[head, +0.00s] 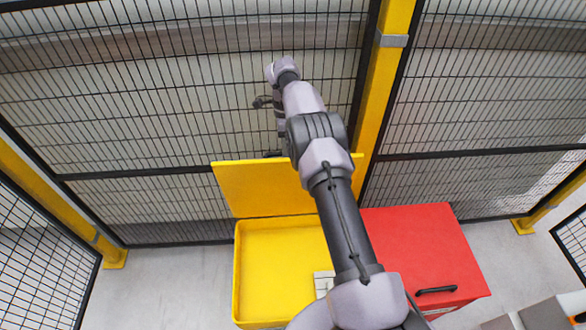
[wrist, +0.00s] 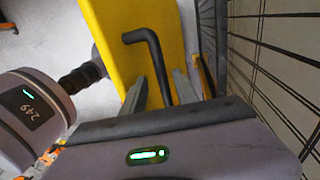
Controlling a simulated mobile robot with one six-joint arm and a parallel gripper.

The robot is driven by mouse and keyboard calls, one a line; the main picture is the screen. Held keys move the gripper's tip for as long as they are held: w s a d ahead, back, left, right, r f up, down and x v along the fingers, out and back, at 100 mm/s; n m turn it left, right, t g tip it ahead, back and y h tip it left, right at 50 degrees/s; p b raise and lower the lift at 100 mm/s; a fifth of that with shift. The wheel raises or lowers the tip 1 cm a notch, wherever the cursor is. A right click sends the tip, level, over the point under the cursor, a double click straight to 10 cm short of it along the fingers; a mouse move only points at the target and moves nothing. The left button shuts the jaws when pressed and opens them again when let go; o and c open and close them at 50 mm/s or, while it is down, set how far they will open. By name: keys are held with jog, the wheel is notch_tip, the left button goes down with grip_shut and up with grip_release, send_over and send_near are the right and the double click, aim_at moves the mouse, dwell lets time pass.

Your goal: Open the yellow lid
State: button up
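The yellow lid (head: 262,188) stands raised, roughly upright, at the back edge of the yellow box (head: 238,285). The box's inside is exposed. In the wrist view the lid (wrist: 115,35) shows with its black bent handle (wrist: 153,60). My gripper's two grey fingers (wrist: 160,84) lie on either side of the handle's bar. They look spread, with gaps beside the bar, so my gripper seems open around it. In the head view my arm reaches over the lid, and the fingers cannot be made out there.
A red box (head: 420,255) with a shut lid and black handle stands right of the yellow one. Mesh fence (head: 140,120) rises close behind the lid, with a yellow post (head: 378,90). A small pale object (head: 323,284) lies in the yellow box, partly hidden by my arm.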

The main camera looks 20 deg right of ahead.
jog(key=shift+s+r, duration=0.1)
jog(key=shift+r, duration=0.7)
jog(key=s+a+r+b, duration=0.1)
jog(key=s+a, duration=0.1)
jog(key=s, duration=1.3)
jog(key=shift+s+a+r+b, duration=0.15)
jog(key=shift+s+a+b, duration=0.15)
jog(key=shift+a+b, duration=0.05)
jog(key=shift+c, duration=0.3)
